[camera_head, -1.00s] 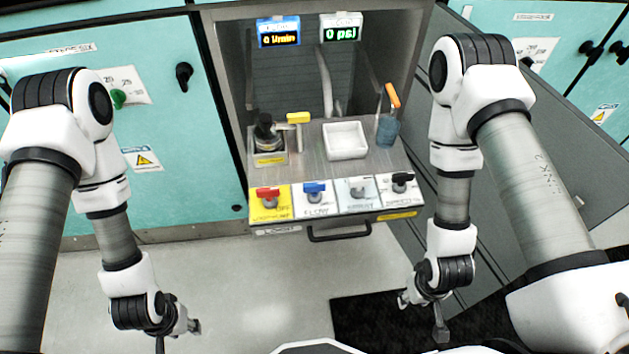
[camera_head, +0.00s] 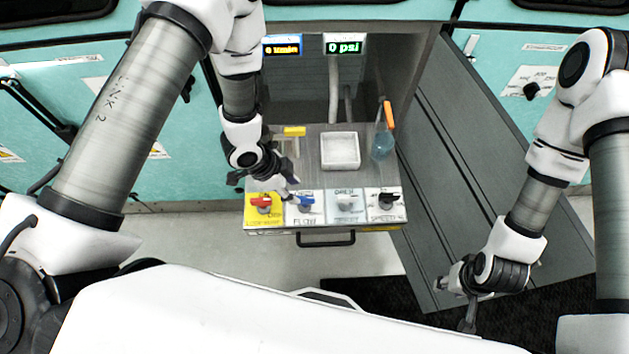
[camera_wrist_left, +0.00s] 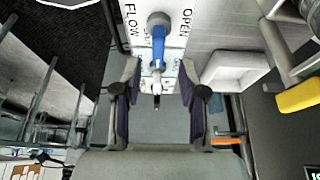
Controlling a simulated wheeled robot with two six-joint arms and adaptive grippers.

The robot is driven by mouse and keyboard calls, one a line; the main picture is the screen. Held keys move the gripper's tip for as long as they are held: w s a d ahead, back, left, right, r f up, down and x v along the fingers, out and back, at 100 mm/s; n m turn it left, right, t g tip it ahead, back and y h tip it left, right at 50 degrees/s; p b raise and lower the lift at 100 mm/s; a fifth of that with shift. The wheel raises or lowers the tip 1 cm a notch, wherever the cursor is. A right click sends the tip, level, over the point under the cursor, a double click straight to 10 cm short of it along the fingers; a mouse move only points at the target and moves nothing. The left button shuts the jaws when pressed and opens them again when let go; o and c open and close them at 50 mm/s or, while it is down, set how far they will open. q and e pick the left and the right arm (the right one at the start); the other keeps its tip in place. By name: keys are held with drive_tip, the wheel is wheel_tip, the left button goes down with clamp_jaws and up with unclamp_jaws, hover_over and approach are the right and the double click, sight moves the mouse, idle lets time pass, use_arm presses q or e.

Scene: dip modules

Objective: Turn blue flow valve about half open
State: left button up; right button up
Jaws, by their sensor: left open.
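The blue flow valve (camera_head: 305,203) is on the white FLOW panel at the front of the bench, second from the left. In the left wrist view its blue handle (camera_wrist_left: 159,45) runs down the picture toward my gripper, with OPEN lettering to its right and FLOW to its left. My left gripper (camera_head: 266,184) is close above and behind the valve panels. In the left wrist view its two fingers (camera_wrist_left: 158,84) are spread, with the handle's line between them; I see no clear contact. My right gripper (camera_head: 455,304) hangs at the lower right, fingers apart and empty.
The red valve (camera_head: 264,203) sits left of the blue one; a grey valve (camera_head: 346,202) and a black valve (camera_head: 386,200) sit to its right. Displays read 0.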

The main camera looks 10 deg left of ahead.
sight(302, 198)
use_arm(q)
drive_tip(key=x, duration=0.3)
drive_tip(key=shift+s+d+f+p, duration=0.1)
drive_tip(key=shift+s+d+p, duration=0.05)
drive_tip(key=shift+s+p, duration=0.2)
drive_tip(key=shift+w+d+f, duration=0.2)
drive_tip(key=shift+d+f, duration=0.15)
drive_tip(key=shift+f, duration=0.15)
drive_tip(key=shift+w+d+f, duration=0.25)
drive_tip(key=shift+d+f, duration=0.15)
drive_tip(key=shift+f, duration=0.1)
drive_tip(key=shift+w+f, duration=0.1)
drive_tip(key=shift+a, duration=0.3)
drive_tip(key=shift+c, duration=0.6)
clamp_jaws()
use_arm(e)
drive_tip(key=shift+d+r, duration=0.15)
drive_tip(key=shift+r, duration=0.3)
